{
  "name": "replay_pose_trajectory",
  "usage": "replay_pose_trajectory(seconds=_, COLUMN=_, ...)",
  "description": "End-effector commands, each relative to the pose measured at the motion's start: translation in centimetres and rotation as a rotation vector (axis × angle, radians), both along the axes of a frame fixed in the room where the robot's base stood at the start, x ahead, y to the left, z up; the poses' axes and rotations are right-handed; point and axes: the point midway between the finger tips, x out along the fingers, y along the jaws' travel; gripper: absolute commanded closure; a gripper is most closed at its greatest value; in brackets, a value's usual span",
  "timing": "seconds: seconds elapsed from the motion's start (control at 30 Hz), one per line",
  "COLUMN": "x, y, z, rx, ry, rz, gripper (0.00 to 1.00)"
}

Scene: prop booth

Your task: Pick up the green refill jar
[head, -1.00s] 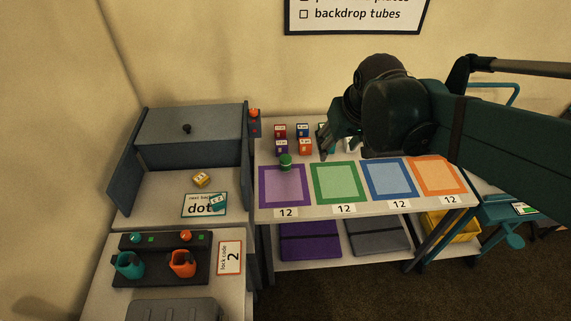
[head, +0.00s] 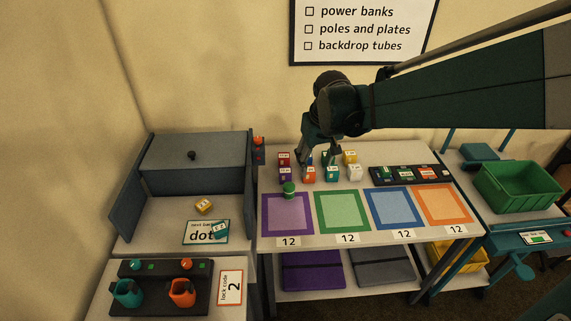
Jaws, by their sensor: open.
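Small labelled jars stand in two rows on the back of the table. A green one (head: 329,157) in the back row is mostly hidden behind my gripper (head: 319,159). My gripper points down with its fingers open, over the middle of the rows. I cannot tell whether the fingers touch any jar. A separate round green piece (head: 289,189) stands at the back edge of the purple mat, to the left of my gripper.
Red (head: 284,158), yellow (head: 350,157), purple (head: 285,174), orange (head: 309,174), teal (head: 332,174) and white (head: 355,173) jars crowd my gripper. A black rack (head: 410,175) lies to the right. Coloured mats (head: 343,209) fill the front. A green crate (head: 519,187) is farther right.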

Motion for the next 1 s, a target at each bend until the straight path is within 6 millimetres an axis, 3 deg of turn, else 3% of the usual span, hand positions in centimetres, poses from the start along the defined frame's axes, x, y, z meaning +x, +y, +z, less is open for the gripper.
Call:
replay_pose_trajectory(seconds=0.57, x=6.8, y=3.5, z=-7.4, rx=-0.021, ry=0.108, rz=0.069, gripper=0.53)
replay_pose_trajectory(seconds=1.0, x=10.9, y=6.2, z=-14.5, rx=-0.037, ry=0.190, rz=0.121, gripper=0.53)
